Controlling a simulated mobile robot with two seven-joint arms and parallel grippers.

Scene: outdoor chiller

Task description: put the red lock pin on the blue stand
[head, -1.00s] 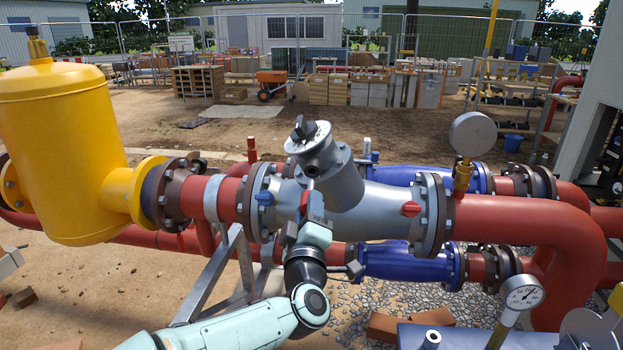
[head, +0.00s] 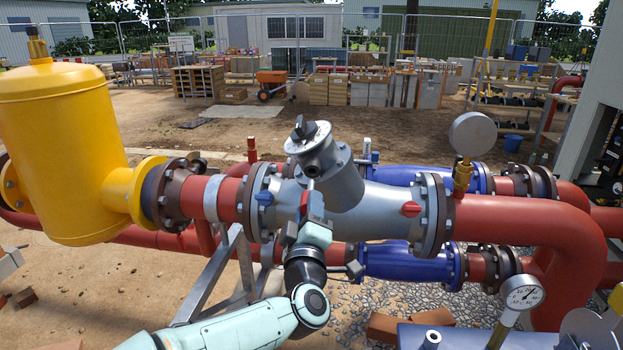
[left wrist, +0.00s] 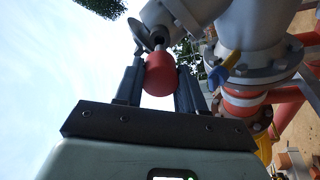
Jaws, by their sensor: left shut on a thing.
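The red lock pin (left wrist: 161,76) is between the two dark fingers of my left gripper (left wrist: 160,88), which is shut on its red head. In the left wrist view its thin metal shank points at the grey fitting above; I cannot tell whether it is inside the hole. In the head view my left gripper (head: 313,212) is at the angled neck of the grey valve body (head: 340,190), and the pin's red head (head: 316,203) shows only partly. A slate-blue surface with a short grey socket (head: 455,337), likely the blue stand, is cut off at the bottom right. My right gripper is not in view.
A blue-handled tap (head: 264,199) and a red-handled tap (head: 411,209) sit on the valve body. A dial gauge (head: 522,294) rises beside the slate-blue surface. Large red pipes (head: 520,222) and blue pipe sections (head: 400,261) crowd the right. A yellow tank (head: 60,150) stands left.

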